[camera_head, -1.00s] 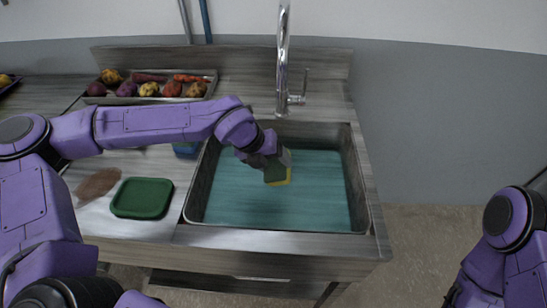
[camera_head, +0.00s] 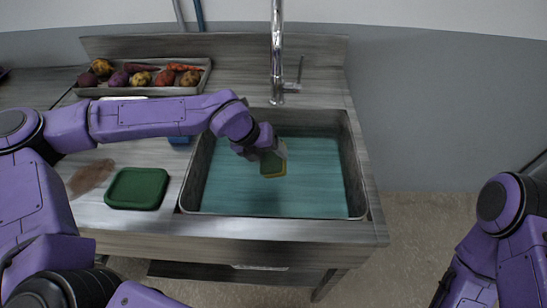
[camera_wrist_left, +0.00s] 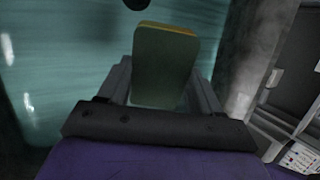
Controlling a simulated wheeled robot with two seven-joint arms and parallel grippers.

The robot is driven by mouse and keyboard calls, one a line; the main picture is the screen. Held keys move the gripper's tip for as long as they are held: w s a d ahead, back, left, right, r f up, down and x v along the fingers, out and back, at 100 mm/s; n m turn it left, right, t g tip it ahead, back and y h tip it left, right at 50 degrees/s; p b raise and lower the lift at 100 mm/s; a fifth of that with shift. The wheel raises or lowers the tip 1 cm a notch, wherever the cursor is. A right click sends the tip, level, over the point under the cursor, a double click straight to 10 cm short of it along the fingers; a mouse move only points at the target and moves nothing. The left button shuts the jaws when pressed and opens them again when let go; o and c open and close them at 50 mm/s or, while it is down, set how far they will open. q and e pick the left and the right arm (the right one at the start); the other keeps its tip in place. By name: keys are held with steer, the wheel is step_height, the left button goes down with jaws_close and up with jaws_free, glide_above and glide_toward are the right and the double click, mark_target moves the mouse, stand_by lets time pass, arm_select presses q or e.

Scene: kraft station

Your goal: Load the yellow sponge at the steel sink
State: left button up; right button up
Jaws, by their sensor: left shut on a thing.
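The sponge (camera_head: 272,165), with a green face and a yellow edge, is over the teal water of the steel sink (camera_head: 184,196).
A green square dish (camera_head: 137,188) lies on the counter left of the sink. A tray of vegetables (camera_head: 205,78) stands at the back left. A blue item (camera_head: 179,140) is partly hidden behind my left arm. The tall faucet (camera_head: 277,60) rises behind the basin.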

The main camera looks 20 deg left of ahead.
step_height(320, 180, up, 9)
steer(key=p, duration=0.8)
stand_by(1.9)
step_height(320, 180, up, 4)
steer(key=p, duration=0.3)
steer(key=shift+f+p, duration=0.2)
steer(key=shift+p, duration=0.2)
steer(key=shift+s, duration=0.1)
